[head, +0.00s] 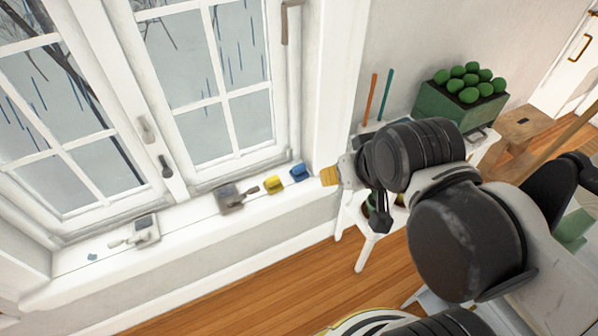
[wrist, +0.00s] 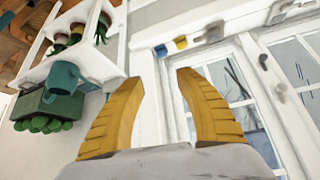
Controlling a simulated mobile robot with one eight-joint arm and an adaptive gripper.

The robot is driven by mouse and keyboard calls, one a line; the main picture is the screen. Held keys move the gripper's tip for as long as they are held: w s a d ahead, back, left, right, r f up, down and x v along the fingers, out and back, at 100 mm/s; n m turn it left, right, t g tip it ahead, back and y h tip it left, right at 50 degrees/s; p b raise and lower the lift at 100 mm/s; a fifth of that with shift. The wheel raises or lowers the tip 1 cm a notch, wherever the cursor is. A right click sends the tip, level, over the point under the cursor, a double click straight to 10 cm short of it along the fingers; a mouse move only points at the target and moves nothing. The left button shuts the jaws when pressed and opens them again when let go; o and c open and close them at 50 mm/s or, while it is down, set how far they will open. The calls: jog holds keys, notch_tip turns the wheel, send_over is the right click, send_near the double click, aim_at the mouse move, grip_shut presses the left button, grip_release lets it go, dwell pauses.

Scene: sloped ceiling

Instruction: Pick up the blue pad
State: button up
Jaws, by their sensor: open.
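A small blue pad (head: 299,173) lies at the right end of the white window sill, beside a yellow pad (head: 274,184). In the wrist view the blue pad (wrist: 161,50) appears small and some way beyond the fingertips, with the yellow pad (wrist: 180,42) next to it. My gripper (head: 330,176) is in the air to the right of the blue pad in the head view, near the window frame's edge. In the wrist view my gripper (wrist: 158,75) has its two yellow fingers spread apart with nothing between them.
A grey tool with a handle (head: 235,198) and another pale one (head: 139,232) lie further left on the sill (head: 185,231). A white stand holds a green planter (head: 460,104) at the right. A teal mug (wrist: 66,77) shows in the wrist view. The wooden floor (head: 300,270) below is clear.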

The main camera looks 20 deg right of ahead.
jog(key=shift+o, duration=1.1)
jog(key=shift+r, duration=0.1)
jog(key=m+g+p, duration=0.3)
jog(key=m+g, duration=0.4)
jog(key=m, duration=0.8)
send_over(296, 168)
notch_tip(296, 168, down, 30)
jog(key=shift+s+r, duration=0.15)
jog(key=shift+r, duration=0.1)
notch_tip(296, 168, down, 6)
jog(key=b, duration=0.3)
jog(key=shift+r, duration=0.4)
